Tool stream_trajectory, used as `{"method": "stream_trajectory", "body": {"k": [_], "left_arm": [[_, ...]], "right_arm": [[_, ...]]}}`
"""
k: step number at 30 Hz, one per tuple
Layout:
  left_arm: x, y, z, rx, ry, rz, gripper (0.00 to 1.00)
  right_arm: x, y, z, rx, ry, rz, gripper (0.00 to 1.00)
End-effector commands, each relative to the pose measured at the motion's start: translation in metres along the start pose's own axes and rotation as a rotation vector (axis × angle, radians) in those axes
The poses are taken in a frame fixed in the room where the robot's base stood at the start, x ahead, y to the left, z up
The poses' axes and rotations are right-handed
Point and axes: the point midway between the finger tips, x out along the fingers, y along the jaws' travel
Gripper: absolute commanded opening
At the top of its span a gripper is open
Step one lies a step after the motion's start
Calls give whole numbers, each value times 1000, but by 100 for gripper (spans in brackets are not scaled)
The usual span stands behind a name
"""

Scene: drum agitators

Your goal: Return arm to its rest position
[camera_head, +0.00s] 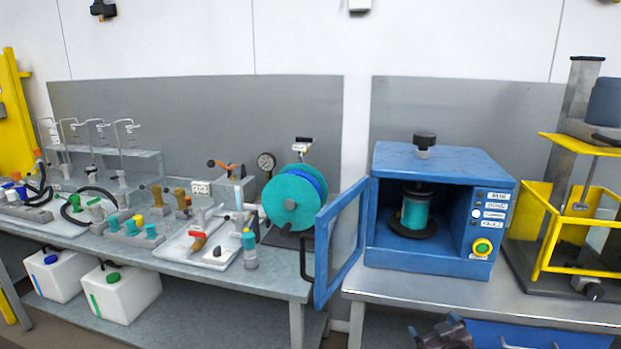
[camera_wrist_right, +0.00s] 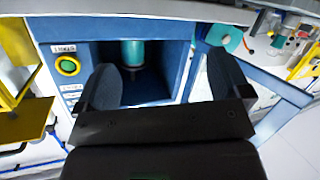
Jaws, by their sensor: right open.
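My right gripper (camera_head: 445,333) shows at the bottom edge of the head view, low in front of the right-hand table. In the right wrist view the same gripper (camera_wrist_right: 161,65) has its two dark fingers wide apart with nothing between them. It faces the blue agitator cabinet (camera_head: 437,164) and is apart from it. The cabinet's door (camera_head: 342,235) stands open to the left. Inside, a teal container (camera_head: 415,211) stands upright on a dark round base; it also shows in the right wrist view (camera_wrist_right: 133,51). My left gripper is not in view.
A yellow-framed machine (camera_head: 544,225) stands right of the cabinet. The right table's front strip (camera_head: 455,300) is bare. The left table carries a teal reel (camera_head: 292,198), valves and hoses. White canisters (camera_head: 125,293) stand on its lower shelf.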

Motion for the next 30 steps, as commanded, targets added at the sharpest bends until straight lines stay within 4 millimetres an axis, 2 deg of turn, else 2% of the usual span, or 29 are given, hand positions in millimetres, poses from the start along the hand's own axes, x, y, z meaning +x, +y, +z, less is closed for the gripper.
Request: {"method": "stream_trajectory", "body": {"k": [1,6,12,15,18,22,25,30], "left_arm": [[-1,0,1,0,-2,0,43],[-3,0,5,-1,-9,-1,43],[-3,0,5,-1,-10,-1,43],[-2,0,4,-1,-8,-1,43],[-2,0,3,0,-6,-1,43],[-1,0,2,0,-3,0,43],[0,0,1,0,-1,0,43],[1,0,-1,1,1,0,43]], "right_arm": [[-18,-9,22,17,-25,-7,95],[-76,-32,76,66,-95,-20,95],[-151,-55,124,128,-177,-23,95],[-189,-64,143,158,-217,-20,95],[-223,-72,155,186,-252,-14,95],[-255,-78,165,211,-286,-6,95],[-269,-80,168,222,-300,-1,95],[-276,-81,169,227,-307,1,95]]}}
